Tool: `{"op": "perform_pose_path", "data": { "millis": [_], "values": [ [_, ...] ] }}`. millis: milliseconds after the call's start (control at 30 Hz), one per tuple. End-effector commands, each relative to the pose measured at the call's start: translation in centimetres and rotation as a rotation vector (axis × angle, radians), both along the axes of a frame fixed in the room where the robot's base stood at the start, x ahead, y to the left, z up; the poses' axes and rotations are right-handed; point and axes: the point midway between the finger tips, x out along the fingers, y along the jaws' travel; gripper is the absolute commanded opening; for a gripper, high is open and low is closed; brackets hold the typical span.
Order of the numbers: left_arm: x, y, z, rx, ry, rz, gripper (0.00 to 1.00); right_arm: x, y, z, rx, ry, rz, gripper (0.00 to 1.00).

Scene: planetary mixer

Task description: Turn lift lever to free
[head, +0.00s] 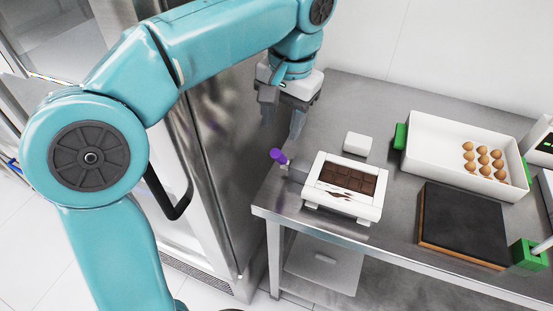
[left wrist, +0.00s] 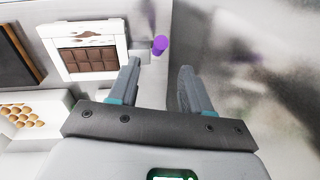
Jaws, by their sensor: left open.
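A purple knob (head: 278,156) sits on a short grey lever (head: 297,171) at the left side of a white-framed box (head: 372,207) with a chocolate slab inside. My left gripper (head: 281,124) is open, empty and pointing down, with its fingertips above and apart from the knob. In the left wrist view the purple knob (left wrist: 160,45) shows just beyond the gap between the open fingers (left wrist: 160,78). I cannot tell if this knob belongs to the lift lever; no mixer is clearly recognisable. My right gripper is not in view.
The steel table (head: 340,100) holds a small white block (head: 357,144), a white tray (head: 425,128) of eggs, a dark board (head: 462,222) and green blocks (head: 529,255). A steel cabinet (head: 222,140) with a dark handle stands left of the table. White devices stand at the right edge.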

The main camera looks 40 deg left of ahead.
Motion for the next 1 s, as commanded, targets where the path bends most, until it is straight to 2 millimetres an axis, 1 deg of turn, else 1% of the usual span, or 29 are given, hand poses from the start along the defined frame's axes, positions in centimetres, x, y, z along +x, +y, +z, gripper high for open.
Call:
{"op": "perform_pose_path", "data": {
  "millis": [33,100,300,400,500,600,900,933,967,1000],
  "values": [
    [-0.2,0.2,-1.7,0.0,0.003,0.001,0.48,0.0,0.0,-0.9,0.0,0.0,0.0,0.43],
    [-0.2,0.4,-3.4,0.001,0.004,0.0,0.48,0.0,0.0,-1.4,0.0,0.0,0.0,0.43],
    [-0.2,0.9,-7.8,0.0,0.003,0.002,0.48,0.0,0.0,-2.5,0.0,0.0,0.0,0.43],
    [-0.2,1.2,-9.5,0.0,0.003,0.002,0.48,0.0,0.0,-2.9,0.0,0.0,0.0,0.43],
    [0.0,1.3,-10.6,0.0,0.002,0.002,0.48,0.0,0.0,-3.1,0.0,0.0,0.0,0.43],
    [0.0,1.5,-11.2,0.0,0.001,0.002,0.48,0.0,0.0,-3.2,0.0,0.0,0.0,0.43],
    [0.2,1.5,-11.4,-0.001,-0.001,0.001,0.48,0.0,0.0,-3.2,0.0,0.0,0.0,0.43],
    [0.2,1.5,-11.4,-0.001,-0.001,0.001,0.42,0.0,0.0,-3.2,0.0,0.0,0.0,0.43],
    [0.2,1.5,-11.4,-0.001,-0.001,0.001,0.32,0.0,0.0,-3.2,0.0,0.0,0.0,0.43],
    [0.1,1.5,-11.4,-0.001,0.0,0.001,0.19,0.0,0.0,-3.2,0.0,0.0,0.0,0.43]
  ]
}}
